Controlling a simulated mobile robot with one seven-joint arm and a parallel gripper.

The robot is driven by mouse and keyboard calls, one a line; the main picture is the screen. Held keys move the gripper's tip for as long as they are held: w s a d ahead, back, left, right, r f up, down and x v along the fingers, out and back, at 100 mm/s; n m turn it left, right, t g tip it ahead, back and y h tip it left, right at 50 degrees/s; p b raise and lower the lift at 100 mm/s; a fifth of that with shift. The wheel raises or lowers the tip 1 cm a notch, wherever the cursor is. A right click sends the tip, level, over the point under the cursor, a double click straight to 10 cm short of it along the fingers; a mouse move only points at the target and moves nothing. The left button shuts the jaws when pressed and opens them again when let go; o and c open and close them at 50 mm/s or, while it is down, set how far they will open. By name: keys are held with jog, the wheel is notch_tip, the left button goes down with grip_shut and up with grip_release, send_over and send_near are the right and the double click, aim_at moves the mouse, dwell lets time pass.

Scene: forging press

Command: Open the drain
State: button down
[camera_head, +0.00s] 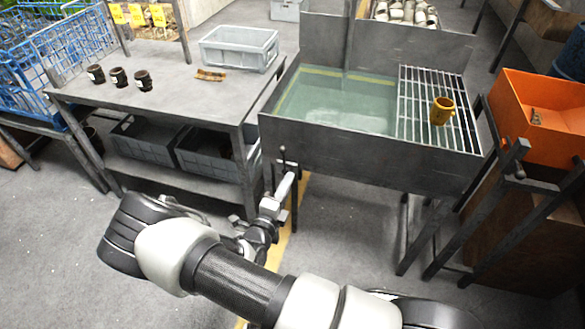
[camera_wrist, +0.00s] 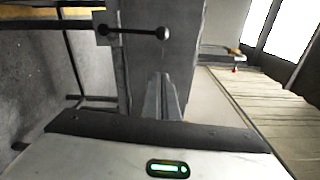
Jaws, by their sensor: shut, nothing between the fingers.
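The quench tank (camera_head: 350,150) is a dark metal basin with greenish water (camera_head: 335,103) in its left part. A small drain lever (camera_head: 282,158) with a ball end is on the tank's front near its left corner. In the wrist view the lever (camera_wrist: 135,32) is a dark rod lying across the picture, with a round knob (camera_wrist: 163,33) at its right end and a pivot on a plate at its left end. My gripper (camera_head: 291,177) is just below the lever in the head view. In the wrist view my gripper (camera_wrist: 163,78) is shut and empty, its tips apart from the knob.
A grey workbench (camera_head: 170,95) with dark cups and a grey crate (camera_head: 240,47) stands left. An orange bin (camera_head: 540,115) stands right. The floor in front is clear.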

jog(key=shift+v, duration=1.2)
jog(key=s+d+r+m+g, duration=0.8)
jog(key=r+m, duration=0.3)
jog(key=m, duration=0.5)
jog(key=s+d+r+m+g, duration=0.5)
jog(key=d+r+m+g, duration=0.4)
jog(key=m, duration=0.7)
jog(key=s+a+r+m+t+y, duration=0.2)
jog(key=s+r+m+t+y, duration=0.45)
jog(key=s+r+m, duration=0.7)
notch_tip(320, 180, up, 15)
jog(key=w+m+p, duration=0.2)
jog(key=m+p, duration=0.1)
jog(key=p, duration=1.1)
jog(key=shift+w+a+r, duration=0.15)
jog(key=shift+a+r, duration=0.05)
jog(key=shift+a, duration=0.15)
